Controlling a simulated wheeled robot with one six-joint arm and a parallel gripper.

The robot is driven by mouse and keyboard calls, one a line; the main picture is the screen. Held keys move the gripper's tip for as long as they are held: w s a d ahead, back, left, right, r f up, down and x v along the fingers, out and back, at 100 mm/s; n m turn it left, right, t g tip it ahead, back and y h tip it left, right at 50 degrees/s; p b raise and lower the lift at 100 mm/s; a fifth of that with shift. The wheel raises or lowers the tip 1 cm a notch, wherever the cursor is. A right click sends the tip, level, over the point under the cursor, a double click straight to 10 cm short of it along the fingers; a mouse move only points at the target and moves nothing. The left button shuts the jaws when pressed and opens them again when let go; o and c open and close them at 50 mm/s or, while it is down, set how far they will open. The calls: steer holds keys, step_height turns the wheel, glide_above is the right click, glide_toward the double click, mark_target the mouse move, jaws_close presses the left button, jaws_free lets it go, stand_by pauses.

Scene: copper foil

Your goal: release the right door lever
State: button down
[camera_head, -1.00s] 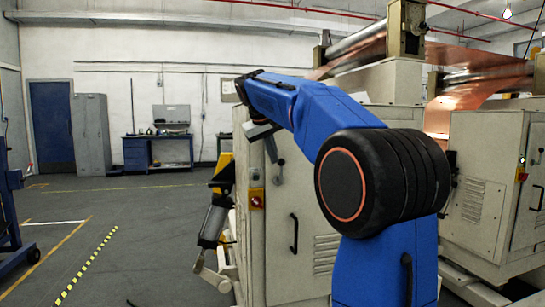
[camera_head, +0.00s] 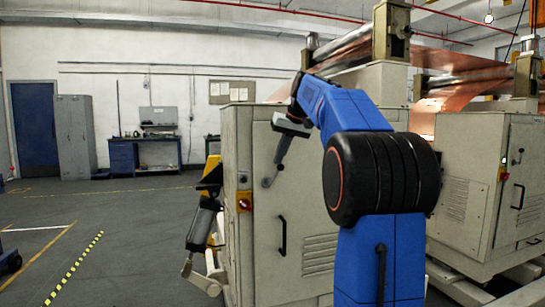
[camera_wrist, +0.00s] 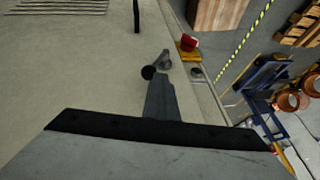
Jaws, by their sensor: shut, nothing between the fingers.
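A grey door lever (camera_head: 267,182) with a round base sits high on the beige cabinet door in the head view. It slants down to the left. In the wrist view the lever (camera_wrist: 149,72) shows its dark round end. My gripper (camera_head: 279,158) is shut and empty, its fingers pointing down just above the lever. In the wrist view my gripper's fingertips (camera_wrist: 158,80) are right beside the lever's end; I cannot tell whether they touch. A black pull handle (camera_head: 283,235) is lower on the same door.
A red switch on a yellow plate (camera_head: 244,201) is at the cabinet's left edge, also showing in the wrist view (camera_wrist: 188,43). A yellow and black arm with a grey cylinder (camera_head: 203,220) stands left of the cabinet. A second cabinet (camera_head: 470,170) stands right. Open floor lies left.

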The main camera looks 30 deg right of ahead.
steer(key=d+f+y, duration=0.1)
steer(key=s+d+f+m+t+y, duration=0.1)
steer(key=d+y, duration=0.2)
steer(key=shift+s+d+f+t+y, duration=0.15)
steer(key=shift+d+f+t+y, duration=0.15)
steer(key=shift+f, duration=0.1)
steer(key=shift+s+d+f+m+t+y, duration=0.15)
steer(key=shift+d+f+y, duration=0.25)
steer(key=shift+f, duration=0.35)
steer(key=shift+s+d+f+m+t+y, duration=0.1)
steer(key=shift+d+f+m+t+y, duration=0.1)
steer(key=shift+d+f+y, duration=0.45)
steer(key=shift+s+d+f+m+t+y, duration=0.1)
steer(key=shift+d+f+m+t+y, duration=0.1)
steer(key=shift+f, duration=0.8)
